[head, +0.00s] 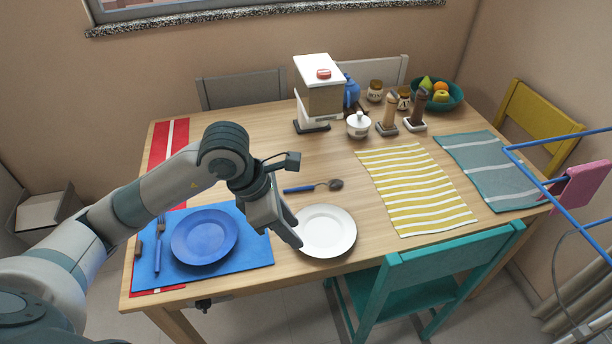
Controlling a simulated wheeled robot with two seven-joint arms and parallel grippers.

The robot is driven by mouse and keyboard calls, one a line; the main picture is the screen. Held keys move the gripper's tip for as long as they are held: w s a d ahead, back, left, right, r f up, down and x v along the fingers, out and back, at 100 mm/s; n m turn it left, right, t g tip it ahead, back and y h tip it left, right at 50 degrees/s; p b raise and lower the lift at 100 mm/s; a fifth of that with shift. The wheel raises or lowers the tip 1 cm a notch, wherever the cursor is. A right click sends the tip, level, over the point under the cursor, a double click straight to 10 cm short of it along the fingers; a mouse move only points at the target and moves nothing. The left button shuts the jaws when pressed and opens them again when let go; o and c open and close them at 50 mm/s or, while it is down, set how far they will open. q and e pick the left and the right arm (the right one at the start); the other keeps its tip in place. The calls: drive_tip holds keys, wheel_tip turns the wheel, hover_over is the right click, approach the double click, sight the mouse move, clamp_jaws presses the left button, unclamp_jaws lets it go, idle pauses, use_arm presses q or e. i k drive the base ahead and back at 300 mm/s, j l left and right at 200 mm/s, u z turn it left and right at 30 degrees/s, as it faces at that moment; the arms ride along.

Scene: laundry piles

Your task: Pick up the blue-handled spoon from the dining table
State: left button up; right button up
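The blue-handled spoon (300,189) lies flat on the wooden dining table (220,118) in the head view, its blue handle to the left and its dark bowl to the right. It lies just behind a white plate (327,230). My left gripper (289,236) points down at the left edge of the white plate, in front of the spoon handle and apart from it. The finger gap is seen side-on, so I cannot tell whether it is open. No object shows in it. My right gripper is not in view.
A blue plate (204,237) and fork (158,246) lie on a blue mat (258,249) at left. A striped yellow mat (415,188) lies right of the spoon. A teal chair (440,258) stands in front.

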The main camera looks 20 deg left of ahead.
sight(335, 182)
drive_tip(key=i+j, duration=0.75)
